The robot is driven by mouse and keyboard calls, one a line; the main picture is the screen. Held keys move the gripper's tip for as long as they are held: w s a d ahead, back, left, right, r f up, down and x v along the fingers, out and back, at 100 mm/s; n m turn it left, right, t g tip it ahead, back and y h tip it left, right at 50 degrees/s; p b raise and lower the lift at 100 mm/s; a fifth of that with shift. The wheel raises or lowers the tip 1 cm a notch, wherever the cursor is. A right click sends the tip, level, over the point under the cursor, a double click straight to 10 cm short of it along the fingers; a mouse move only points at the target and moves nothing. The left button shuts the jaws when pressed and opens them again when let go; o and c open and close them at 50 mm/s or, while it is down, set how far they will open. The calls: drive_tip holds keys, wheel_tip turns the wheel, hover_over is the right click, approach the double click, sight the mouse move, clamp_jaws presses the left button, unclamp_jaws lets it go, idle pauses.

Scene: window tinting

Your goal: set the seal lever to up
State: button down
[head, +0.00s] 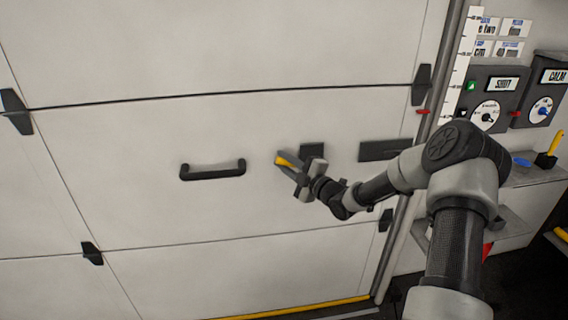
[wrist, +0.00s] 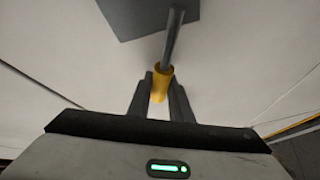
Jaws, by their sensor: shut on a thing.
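The seal lever has a yellow grip (head: 285,161) and a dark rod, and it sits on a dark square plate (head: 312,149) on the large white door. In the head view the yellow grip lies to the left of the plate and slightly below it. My gripper (head: 292,166) is shut on the yellow grip. In the wrist view the yellow grip (wrist: 162,84) is between the two fingers (wrist: 163,90), and the rod runs up to the grey plate (wrist: 145,14). My gripper partly hides the lever in the head view.
A black pull handle (head: 213,171) is on the door to the left of the lever. A dark rectangular plate (head: 385,149) is to its right. A control box reading SHUT (head: 497,88) and a CALM box (head: 545,92) hang on the right wall above a shelf.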

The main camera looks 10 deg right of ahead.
drive_tip(key=r+m+b, duration=0.1)
drive_tip(key=b, duration=0.1)
drive_tip(key=d+m+t+b, duration=0.1)
drive_tip(key=m+b, duration=0.1)
drive_tip(key=shift+d+r+t+y, duration=0.2)
drive_tip(key=shift+r+t+y, duration=0.1)
drive_tip(key=shift+r, duration=0.1)
drive_tip(key=d+r+m+t+b, duration=0.1)
drive_tip(key=m+b, duration=0.1)
drive_tip(key=d+r+m+t+b, duration=0.1)
drive_tip(key=d+r+m+b, duration=0.1)
drive_tip(key=m, duration=0.1)
drive_tip(key=shift+t+h, duration=0.4)
drive_tip(key=d+m+t+b, duration=0.1)
drive_tip(key=m, duration=0.1)
drive_tip(key=d+r+m+h+b, duration=0.1)
drive_tip(key=d+m+b, duration=0.1)
drive_tip(key=shift+r+m+t+h, duration=0.1)
drive_tip(key=shift+m+t+h, duration=0.2)
drive_tip(key=shift+m+t, duration=0.1)
drive_tip(key=shift+d+r+m+t+h+b, duration=0.3)
drive_tip(key=shift+d+m+h+b, duration=0.35)
drive_tip(key=shift+m, duration=0.5)
drive_tip(key=shift+d+r+m+t+h+b, duration=0.1)
drive_tip(key=shift+d+m+t+h+b, duration=0.4)
drive_tip(key=shift+m, duration=0.65)
drive_tip(key=shift+d, duration=0.2)
drive_tip(key=c, duration=1.6)
unclamp_jaws()
drive_tip(key=shift+s, duration=0.1)
